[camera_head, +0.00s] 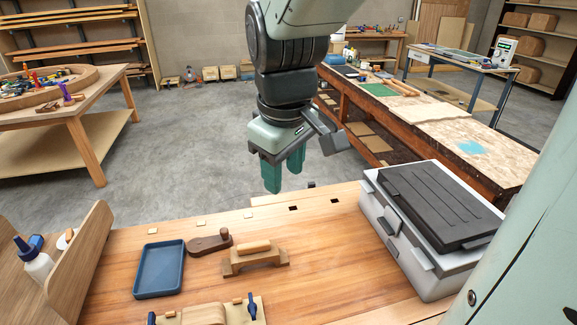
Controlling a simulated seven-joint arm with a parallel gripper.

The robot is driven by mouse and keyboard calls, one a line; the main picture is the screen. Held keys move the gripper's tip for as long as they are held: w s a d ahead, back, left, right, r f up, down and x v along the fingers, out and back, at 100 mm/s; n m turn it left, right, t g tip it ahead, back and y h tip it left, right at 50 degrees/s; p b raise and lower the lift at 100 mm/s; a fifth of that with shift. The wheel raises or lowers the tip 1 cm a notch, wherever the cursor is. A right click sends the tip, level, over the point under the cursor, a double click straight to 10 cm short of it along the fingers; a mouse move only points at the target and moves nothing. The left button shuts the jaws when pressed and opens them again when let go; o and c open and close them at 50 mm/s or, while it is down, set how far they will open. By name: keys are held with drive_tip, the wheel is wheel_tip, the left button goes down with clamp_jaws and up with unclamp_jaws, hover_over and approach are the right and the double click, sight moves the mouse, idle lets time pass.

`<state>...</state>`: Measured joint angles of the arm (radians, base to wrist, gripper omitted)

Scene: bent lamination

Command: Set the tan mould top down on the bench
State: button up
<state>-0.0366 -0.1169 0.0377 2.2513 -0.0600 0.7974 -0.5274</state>
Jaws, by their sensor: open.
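The tan mould top (258,261), a bridge-shaped wooden block with a rounded handle on its upper side, appears to rest upright on the wooden bench (330,270). My gripper (284,178) is open and empty, with two green fingers pointing down. It is above the far edge of the bench, behind and above the mould top and clear of it. Another tan piece with a raised curved middle and blue clamps (203,314) is cut off by the bottom edge of the picture.
A blue tray (159,269) and a dark brown plane-like tool (209,244) lie left of the mould top. A grey case with a black lid (428,219) stands at the right. A white bottle (38,266) and wooden boards stand at the left. Bench between mould top and case is mostly clear.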

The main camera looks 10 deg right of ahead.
drive_tip(key=s+r+m+t, duration=0.1)
drive_tip(key=s+r+m, duration=0.2)
drive_tip(key=s, duration=0.3)
drive_tip(key=s+d+r+m+t, duration=0.1)
drive_tip(key=s+r+m+t, duration=0.1)
drive_tip(key=s, duration=0.5)
drive_tip(key=shift+r+m, duration=0.9)
drive_tip(key=shift+m, duration=0.1)
